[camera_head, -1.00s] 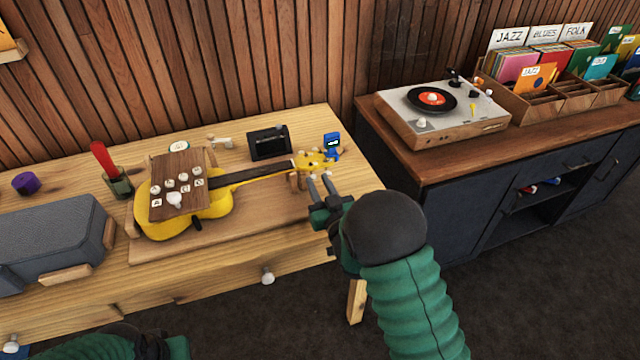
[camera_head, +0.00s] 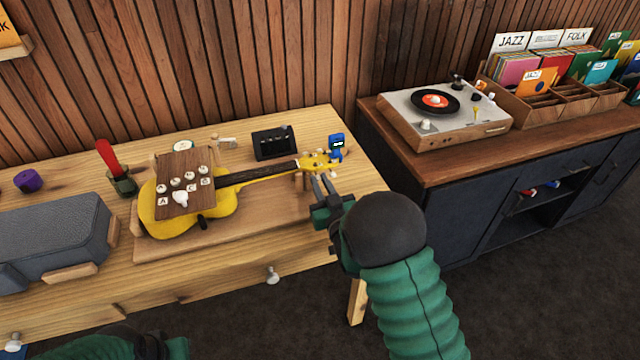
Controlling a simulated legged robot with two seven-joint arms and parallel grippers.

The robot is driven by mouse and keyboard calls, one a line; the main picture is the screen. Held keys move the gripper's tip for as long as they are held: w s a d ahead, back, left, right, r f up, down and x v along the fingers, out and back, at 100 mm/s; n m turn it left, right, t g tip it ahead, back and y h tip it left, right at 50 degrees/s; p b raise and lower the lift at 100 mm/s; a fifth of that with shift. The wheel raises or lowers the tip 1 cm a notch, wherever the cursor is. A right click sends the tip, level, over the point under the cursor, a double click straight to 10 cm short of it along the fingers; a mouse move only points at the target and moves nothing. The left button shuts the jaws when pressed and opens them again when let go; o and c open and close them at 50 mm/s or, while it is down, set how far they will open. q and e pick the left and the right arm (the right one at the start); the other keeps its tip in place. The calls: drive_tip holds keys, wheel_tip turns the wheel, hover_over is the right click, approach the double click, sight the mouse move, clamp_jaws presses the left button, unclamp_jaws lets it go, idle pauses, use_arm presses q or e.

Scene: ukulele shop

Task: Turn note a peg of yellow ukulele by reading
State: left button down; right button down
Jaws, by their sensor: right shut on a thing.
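The yellow ukulele (camera_head: 220,207) lies on a wooden board (camera_head: 265,228) on the table, its neck pointing right. Its yellow headstock (camera_head: 318,160) has small pale tuning pegs. A blue clip-on tuner (camera_head: 336,145) with a lit face sits at the headstock's far end; its reading is too small to make out. My right gripper (camera_head: 325,183) is at the near side of the headstock, its fingers shut on a tuning peg there; the fingertips partly hide the peg. A brown panel (camera_head: 187,170) with lettered white buttons covers part of the body. My left gripper's fingers are not visible.
A small black device (camera_head: 273,142) stands behind the neck. A red-handled tool in a green cup (camera_head: 121,181), a grey case (camera_head: 62,232) and a purple object (camera_head: 28,181) are at left. A record player (camera_head: 445,112) stands on the right cabinet.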

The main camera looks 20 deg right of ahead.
drive_tip(key=shift+a+f, duration=0.1)
drive_tip(key=shift+n, duration=0.9)
drive_tip(key=n+b, duration=0.1)
drive_tip(key=n, duration=0.3)
drive_tip(key=n+b, duration=0.1)
drive_tip(key=n, duration=0.4)
drive_tip(key=shift+n, duration=0.3)
drive_tip(key=shift+f, duration=0.1)
drive_tip(key=c, duration=1.6)
unclamp_jaws()
drive_tip(key=shift+c, duration=0.2)
